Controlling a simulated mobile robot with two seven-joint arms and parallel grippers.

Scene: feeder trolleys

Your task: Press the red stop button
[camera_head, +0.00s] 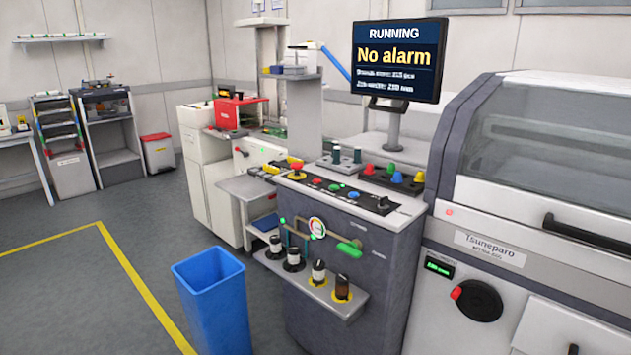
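A red mushroom-shaped button (296,166) on a yellow base stands at the left end of the dark control panel (345,198), on top of the grey console (340,265). It looks like the stop button. Smaller flat red, blue and green buttons sit along the panel to its right, with a black knob (383,203) at the right end. The screen (398,60) above reads "RUNNING" and "No alarm". Neither of my grippers is in view, and nothing covers the red button.
A blue bin (213,300) stands on the floor left of the console. A shelf with several bottles (318,272) juts from the console front. A large grey machine (540,160) adjoins on the right. Open floor with yellow lines (145,290) lies left.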

